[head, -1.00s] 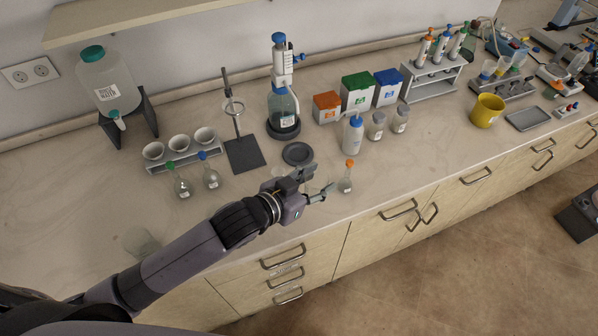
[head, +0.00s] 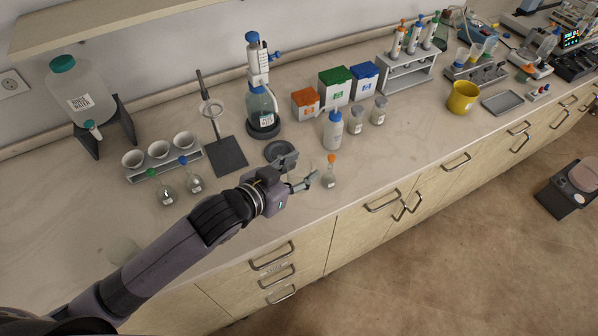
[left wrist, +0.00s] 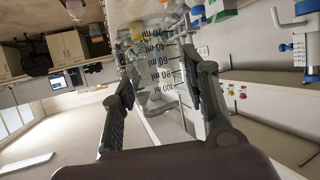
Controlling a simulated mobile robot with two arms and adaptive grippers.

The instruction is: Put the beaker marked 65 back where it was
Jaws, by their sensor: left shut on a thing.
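My left gripper (head: 300,171) is shut on a clear glass beaker (left wrist: 158,52). In the left wrist view the beaker sits between the two fingers (left wrist: 158,84), with dark ml graduations on its wall. No 65 marking is readable on it. In the head view the beaker is very faint between the fingers, above the front part of the bench, left of an orange-capped flask (head: 331,179). I cannot tell whether it touches the bench. Another faint clear vessel (head: 122,250) stands at the left, beside my left arm. My right gripper is not in view.
A dark round plate (head: 280,151) lies just behind the gripper. A ring stand (head: 228,157), a dispenser bottle (head: 262,105) and a wash bottle (head: 333,130) stand behind. Bare bench (head: 400,150) lies to the right.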

